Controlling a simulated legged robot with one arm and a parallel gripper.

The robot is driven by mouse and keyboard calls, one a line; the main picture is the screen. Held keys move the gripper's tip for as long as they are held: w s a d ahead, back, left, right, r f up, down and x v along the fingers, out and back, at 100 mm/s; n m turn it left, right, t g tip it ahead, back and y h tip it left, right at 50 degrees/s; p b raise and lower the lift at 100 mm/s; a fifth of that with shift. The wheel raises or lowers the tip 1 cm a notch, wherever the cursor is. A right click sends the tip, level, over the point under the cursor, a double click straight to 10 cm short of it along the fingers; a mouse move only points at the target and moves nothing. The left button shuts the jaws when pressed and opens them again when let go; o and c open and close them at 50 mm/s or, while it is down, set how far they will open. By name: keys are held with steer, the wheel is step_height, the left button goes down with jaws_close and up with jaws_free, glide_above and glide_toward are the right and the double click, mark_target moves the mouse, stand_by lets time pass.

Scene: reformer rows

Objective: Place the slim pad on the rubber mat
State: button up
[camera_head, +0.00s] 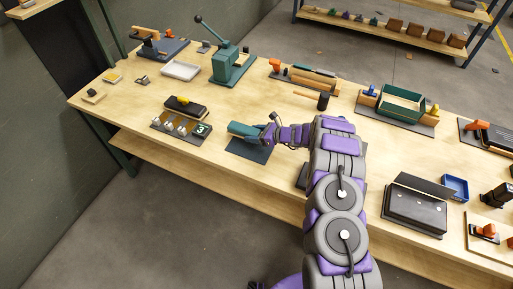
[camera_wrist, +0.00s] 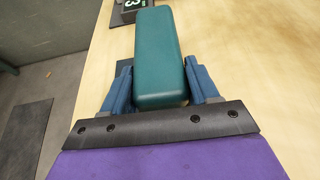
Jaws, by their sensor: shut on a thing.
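The slim pad (camera_head: 241,129) is a teal-green block with rounded edges; it also fills the middle of the wrist view (camera_wrist: 160,55). My gripper (camera_head: 262,132) is shut on it, with one blue finger on each long side (camera_wrist: 161,84). The rubber mat (camera_head: 249,151) is a dark flat sheet near the table's front edge. In the head view the pad overlaps the mat's far part. I cannot tell whether the pad touches anything below.
A green lever press (camera_head: 232,66) stands farther back. Bare wood lies between them.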

mark_target(258, 151)
steer(key=s+d, duration=0.2)
steer(key=s, duration=0.1)
steer(key=shift+d, duration=0.35)
steer(key=shift+s+d+f+b, duration=0.15)
steer(key=shift+s+b, duration=0.15)
steer(key=shift+s, duration=0.15)
steer(key=shift+s+a, duration=0.15)
steer(key=shift+a, duration=0.05)
steer(key=f, duration=0.1)
steer(key=a+f, duration=0.1)
steer(key=f, duration=0.1)
steer(key=shift+f+b, duration=0.25)
steer(key=shift+b, duration=0.05)
steer(key=shift+d+f, duration=0.1)
steer(key=shift+f, duration=0.05)
steer(key=shift+d, duration=0.15)
steer(key=o, duration=0.9)
steer(key=shift+d, duration=0.35)
steer(key=shift+o, duration=0.9)
steer(key=shift+a, duration=0.35)
steer(key=p+v, duration=0.1)
steer(key=v, duration=1)
steer(key=shift+p, duration=0.3)
steer(key=shift+s+d+r, duration=0.2)
steer(key=shift+d+r, duration=0.1)
steer(key=shift+d, duration=0.25)
